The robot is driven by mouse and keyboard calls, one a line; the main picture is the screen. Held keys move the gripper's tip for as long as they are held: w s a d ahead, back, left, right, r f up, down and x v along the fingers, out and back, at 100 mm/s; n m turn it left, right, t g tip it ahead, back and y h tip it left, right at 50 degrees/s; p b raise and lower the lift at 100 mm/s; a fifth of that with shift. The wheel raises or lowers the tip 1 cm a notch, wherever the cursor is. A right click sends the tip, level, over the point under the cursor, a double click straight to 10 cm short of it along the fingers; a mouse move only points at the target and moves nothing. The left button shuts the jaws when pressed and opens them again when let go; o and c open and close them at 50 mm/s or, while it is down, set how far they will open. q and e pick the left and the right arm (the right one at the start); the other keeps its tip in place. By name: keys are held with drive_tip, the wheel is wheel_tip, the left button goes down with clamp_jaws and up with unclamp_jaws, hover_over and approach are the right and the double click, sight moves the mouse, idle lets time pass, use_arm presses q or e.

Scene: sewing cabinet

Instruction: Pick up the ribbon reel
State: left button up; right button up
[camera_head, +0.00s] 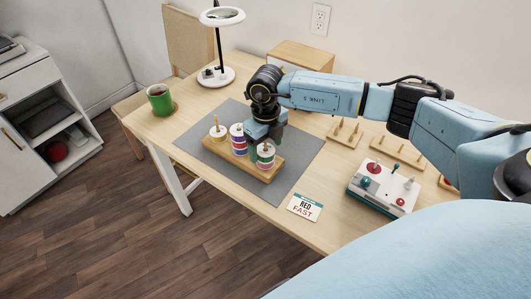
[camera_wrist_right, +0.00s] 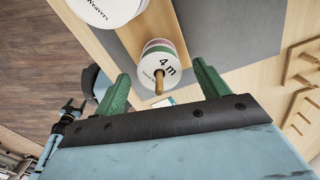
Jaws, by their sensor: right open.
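Ribbon reels stand on pegs of a wooden block (camera_head: 235,158) on the grey mat. A white and yellow reel (camera_head: 218,132) is at its left, a taller stack of reels with purple, red and blue bands (camera_head: 238,143) is in the middle, and a reel with green and purple bands (camera_head: 265,159) is at its right. My right gripper (camera_wrist_right: 161,72) is open; the right-hand reel, marked "4 m" (camera_wrist_right: 163,61), shows between its green fingers, with no clear contact. In the head view the gripper (camera_head: 266,140) hangs over that reel and partly hides it.
The grey mat (camera_head: 297,155) lies on the wooden table. A green mug (camera_head: 159,100) and a lamp (camera_head: 217,78) stand at the back left. A "RED FAST" card (camera_head: 305,207), a box with knobs (camera_head: 384,188) and peg racks (camera_head: 398,152) lie to the right.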

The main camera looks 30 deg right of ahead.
drive_tip(key=shift+f, duration=0.7)
drive_tip(key=c, duration=1)
wheel_tip(320, 180, up, 10)
drive_tip(key=shift+r+p, duration=0.1)
drive_tip(key=shift+p, duration=0.25)
drive_tip(key=shift+c, duration=0.2)
